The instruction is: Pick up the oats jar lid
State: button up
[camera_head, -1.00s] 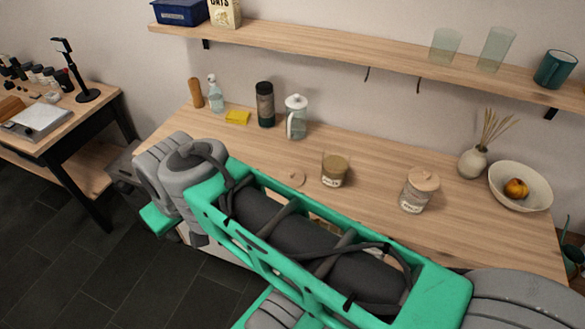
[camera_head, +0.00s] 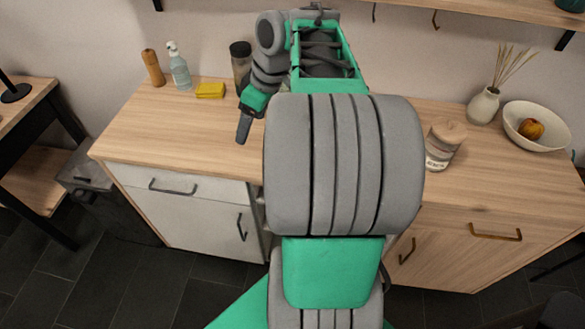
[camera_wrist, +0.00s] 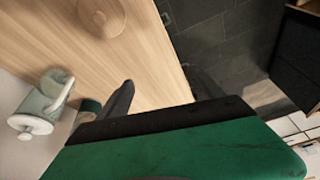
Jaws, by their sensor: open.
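A round pale wooden lid (camera_wrist: 102,15) lies flat on the wooden counter at the top of the wrist view, partly cut off by the frame edge. In the head view my arm hides that part of the counter, so neither the lid nor the open jar seen earlier shows there. My gripper (camera_head: 243,128) hangs above the left part of the counter in the head view. In the wrist view my gripper (camera_wrist: 163,90) has its dark fingers spread apart with nothing between them. The lid is beyond the fingertips and apart from them.
A jar with a wooden lid (camera_head: 445,140) stands right of my arm. A dark tumbler (camera_head: 241,62), yellow sponge (camera_head: 210,90), spray bottle (camera_head: 179,68) and bowl (camera_head: 536,125) stand along the back. The counter's left front is clear.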

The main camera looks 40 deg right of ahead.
jog(key=o, duration=0.4)
jog(key=s+d+f+b, duration=0.1)
jog(key=d+f, duration=0.1)
jog(key=d, duration=0.2)
jog(key=s+d+f+n+b, duration=0.1)
jog(key=s+d+f, duration=0.1)
jog(key=d+f, duration=0.1)
jog(key=s+d+f+n+b, duration=0.1)
jog(key=s+d+f, duration=0.1)
jog(key=d, duration=0.3)
jog(key=shift+s+f+y, duration=0.1)
jog(key=shift+f+y, duration=0.15)
jog(key=shift+y, duration=0.15)
jog(key=shift+o, duration=0.3)
jog(key=shift+f, duration=0.35)
jog(key=x, duration=0.2)
jog(key=b+x, duration=0.1)
jog(key=x, duration=0.3)
jog(key=shift+w+f+b, duration=0.2)
jog(key=shift+w+b, duration=0.2)
jog(key=shift+w, duration=0.1)
jog(key=c, duration=1.3)
